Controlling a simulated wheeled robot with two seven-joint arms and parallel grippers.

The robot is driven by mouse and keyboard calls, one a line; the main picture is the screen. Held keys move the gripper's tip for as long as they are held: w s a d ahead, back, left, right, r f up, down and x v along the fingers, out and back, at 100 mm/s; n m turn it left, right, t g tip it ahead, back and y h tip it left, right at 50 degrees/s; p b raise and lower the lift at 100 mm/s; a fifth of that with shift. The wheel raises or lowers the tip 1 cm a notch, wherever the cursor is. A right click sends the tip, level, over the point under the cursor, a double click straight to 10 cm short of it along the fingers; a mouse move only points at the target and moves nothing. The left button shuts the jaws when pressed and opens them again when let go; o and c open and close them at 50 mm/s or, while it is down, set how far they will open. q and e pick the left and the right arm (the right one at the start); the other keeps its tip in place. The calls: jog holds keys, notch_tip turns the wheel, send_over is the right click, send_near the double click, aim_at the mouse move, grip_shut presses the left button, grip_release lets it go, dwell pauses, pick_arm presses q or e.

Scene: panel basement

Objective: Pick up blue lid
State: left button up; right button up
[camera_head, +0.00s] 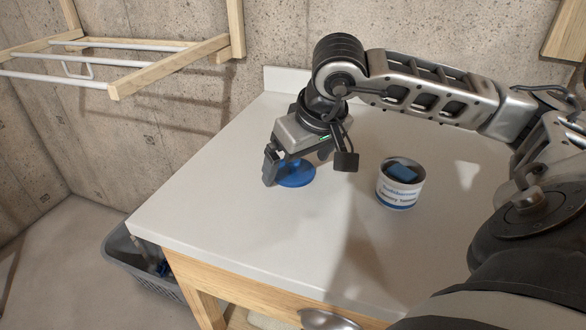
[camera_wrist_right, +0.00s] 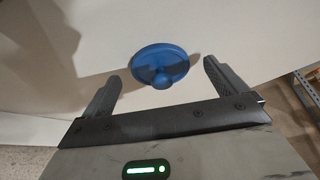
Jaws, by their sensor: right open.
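The blue lid (camera_head: 297,174) is a round disc lying on the white tabletop, partly hidden behind my right gripper in the head view. No contact with the lid can be seen. My left gripper is out of view.
A white can (camera_head: 399,184) with a label and something blue inside stands to the right of the lid. A wooden rack with white bars (camera_head: 130,60) hangs on the concrete wall. A grey basket (camera_head: 130,258) is below the table's left edge. The table's front is clear.

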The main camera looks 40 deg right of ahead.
jog(key=shift+w+f, duration=0.15)
jog(key=shift+f, duration=0.2)
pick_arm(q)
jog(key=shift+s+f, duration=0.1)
pick_arm(e)
jog(key=c, duration=1)
jog(key=shift+c, duration=0.2)
jog(key=shift+r, duration=0.15)
notch_tip(320, 180, up, 3)
jog(key=shift+f+p, duration=0.1)
jog(key=shift+p, duration=0.2)
pick_arm(q)
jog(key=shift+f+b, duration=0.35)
jog(key=shift+b, duration=0.75)
pick_arm(e)
jog(key=s+a+r, duration=0.2)
jog(key=s+r, duration=0.3)
jog(key=s, duration=0.1)
jog(key=s+a+r, duration=0.3)
jog(key=s+r, duration=0.2)
jog(key=s, duration=0.1)
jog(key=shift+s+a, duration=0.25)
jog(key=shift+s, duration=0.1)
